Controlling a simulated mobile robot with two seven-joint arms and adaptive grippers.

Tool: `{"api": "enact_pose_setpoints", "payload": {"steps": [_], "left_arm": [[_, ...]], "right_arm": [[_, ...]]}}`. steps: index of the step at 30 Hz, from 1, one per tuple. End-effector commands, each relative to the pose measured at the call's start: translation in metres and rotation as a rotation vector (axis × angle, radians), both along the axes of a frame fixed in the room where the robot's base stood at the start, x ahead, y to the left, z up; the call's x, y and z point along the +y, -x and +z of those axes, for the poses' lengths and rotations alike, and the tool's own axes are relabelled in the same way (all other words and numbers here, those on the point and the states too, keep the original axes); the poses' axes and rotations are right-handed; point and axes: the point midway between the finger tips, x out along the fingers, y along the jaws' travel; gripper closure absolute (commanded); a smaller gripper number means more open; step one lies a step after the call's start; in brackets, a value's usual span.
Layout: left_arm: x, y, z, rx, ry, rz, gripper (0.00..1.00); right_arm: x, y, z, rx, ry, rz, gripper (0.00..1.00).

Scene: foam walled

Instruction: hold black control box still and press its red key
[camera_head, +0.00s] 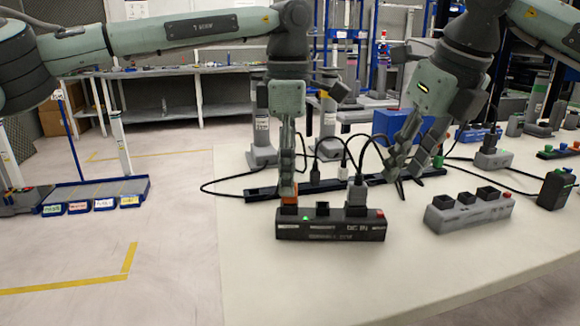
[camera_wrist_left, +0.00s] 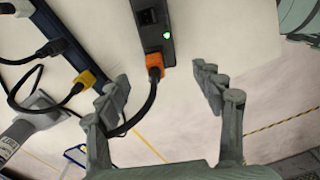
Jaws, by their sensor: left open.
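The black control box (camera_head: 330,231) lies on the near part of the pale table. Its red key (camera_head: 380,212) is at its right end. A green light and an orange plug (camera_head: 289,209) are at its left end, and a grey plug stands in it near the key. My left gripper (camera_head: 288,188) is above the orange-plug end. In the left wrist view its fingers (camera_wrist_left: 162,88) are apart, with the plug's black cable running between them; the box end (camera_wrist_left: 151,27) lies beyond the fingertips. My right gripper (camera_head: 408,180) is behind and right of the box, its fingers apart and empty.
A grey box (camera_head: 468,212) with its own red button lies to the right. A dark power strip (camera_head: 262,194) and looping black cables run behind the control box. A blue box (camera_head: 400,124) stands further back. The table front is clear.

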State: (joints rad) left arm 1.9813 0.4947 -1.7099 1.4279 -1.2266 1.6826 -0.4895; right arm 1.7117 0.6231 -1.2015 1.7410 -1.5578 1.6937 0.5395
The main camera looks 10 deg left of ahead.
Motion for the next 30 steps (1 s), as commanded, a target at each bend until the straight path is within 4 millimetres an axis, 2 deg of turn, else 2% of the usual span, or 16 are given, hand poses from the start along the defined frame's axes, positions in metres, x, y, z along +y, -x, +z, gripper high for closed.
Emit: {"api": "enact_pose_setpoints", "payload": {"steps": [9,15,26,30], "left_arm": [[0.001,0.001,-0.048,0.004,0.0,0.0,0.33],[0.0,0.0,-0.068,0.002,0.002,0.0,0.33],[0.0,0.0,-0.073,0.002,0.003,0.0,0.33],[0.0,0.0,-0.073,0.003,0.003,0.0,0.5]], "right_arm": [[0.0,0.0,0.0,0.0,0.0,0.0,0.66],[0.0,0.0,0.0,0.0,0.0,0.0,0.66],[0.0,0.0,0.0,0.0,0.0,0.0,0.66],[0.0,0.0,0.0,0.0,0.0,0.0,0.66]]}}
